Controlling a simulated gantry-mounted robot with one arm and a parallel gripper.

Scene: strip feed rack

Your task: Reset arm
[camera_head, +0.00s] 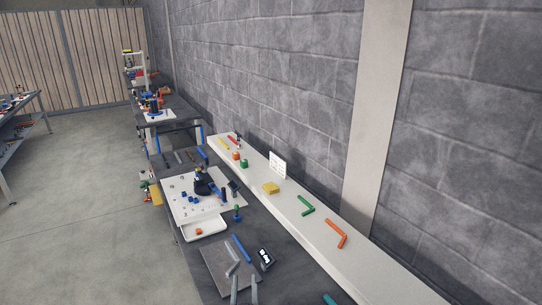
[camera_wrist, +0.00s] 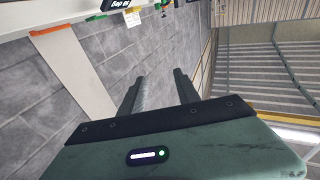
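My gripper (camera_wrist: 160,92) shows in the wrist view with its two dark fingers apart and nothing between them. The fingers point up the picture toward the grey block wall. In the head view, two grey bars at the bottom edge appear to be my gripper's fingers, over or near a dark grey plate (camera_head: 216,266). I cannot tell their height above it.
A dark bench runs along the wall with a white shelf (camera_head: 376,275) holding coloured parts. On the bench are a white board (camera_head: 178,208), a white tray (camera_head: 205,229), a blue bar (camera_head: 241,248) and a black device (camera_head: 265,258). Open floor (camera_head: 80,235) lies left.

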